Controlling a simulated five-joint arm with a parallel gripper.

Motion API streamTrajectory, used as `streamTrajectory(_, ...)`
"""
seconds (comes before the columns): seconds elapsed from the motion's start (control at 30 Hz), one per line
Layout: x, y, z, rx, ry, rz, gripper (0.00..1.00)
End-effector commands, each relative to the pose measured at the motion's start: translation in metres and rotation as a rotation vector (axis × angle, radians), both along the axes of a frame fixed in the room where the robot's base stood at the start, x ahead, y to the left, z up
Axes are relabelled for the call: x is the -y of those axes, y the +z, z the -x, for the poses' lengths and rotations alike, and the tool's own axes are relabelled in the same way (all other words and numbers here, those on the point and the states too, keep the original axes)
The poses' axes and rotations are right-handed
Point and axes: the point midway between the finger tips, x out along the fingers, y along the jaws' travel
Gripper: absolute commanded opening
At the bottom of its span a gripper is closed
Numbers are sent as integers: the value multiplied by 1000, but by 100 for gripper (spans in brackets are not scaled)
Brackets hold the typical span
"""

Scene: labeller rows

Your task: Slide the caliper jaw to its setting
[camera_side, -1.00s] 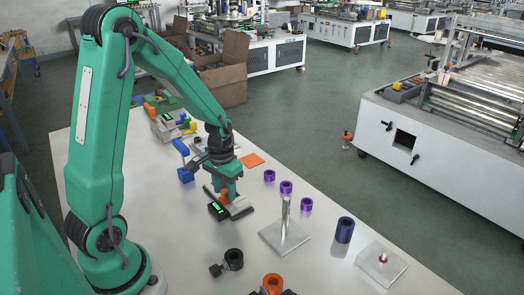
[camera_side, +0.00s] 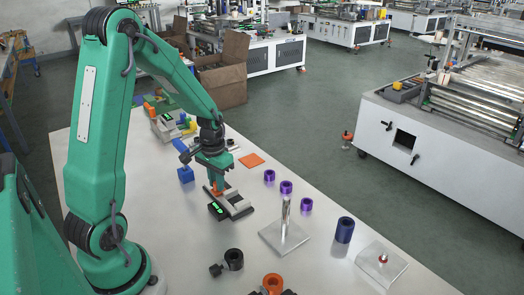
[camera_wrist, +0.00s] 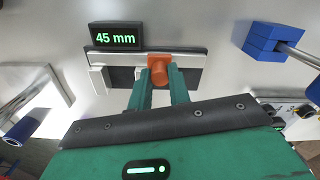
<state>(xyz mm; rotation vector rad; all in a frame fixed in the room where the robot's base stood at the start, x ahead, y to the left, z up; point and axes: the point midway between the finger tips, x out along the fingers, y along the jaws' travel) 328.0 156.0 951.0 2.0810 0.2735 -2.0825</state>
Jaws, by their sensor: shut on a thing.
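The caliper (camera_side: 238,206) lies on the table, a dark base with a pale rail. Its display (camera_wrist: 115,38) reads 45 mm in green in the wrist view and also shows in the side view (camera_side: 217,210). The orange knob (camera_wrist: 158,68) sits on the rail, right of the display. My gripper (camera_wrist: 160,84) is shut on this knob, a finger on each side. A pale fixed jaw (camera_wrist: 97,80) stands left of the sliding jaw (camera_wrist: 138,74), with a gap between them. In the side view my gripper (camera_side: 217,182) hides part of the rail.
A blue block (camera_side: 186,174) stands close left of the caliper. A black ring (camera_side: 234,259) lies nearer the camera.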

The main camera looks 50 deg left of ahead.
Motion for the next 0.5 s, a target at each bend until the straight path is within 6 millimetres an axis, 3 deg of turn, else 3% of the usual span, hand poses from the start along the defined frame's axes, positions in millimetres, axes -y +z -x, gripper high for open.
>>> streamTrajectory(0.1,-9,0,0,1,1,0,0)
streamTrajectory(0.4,-9,0,0,2,0,-1,0)
streamTrajectory(0.43,-9,0,0,2,0,-1,25)
streamTrajectory(0.5,-9,0,0,2,0,-1,38)
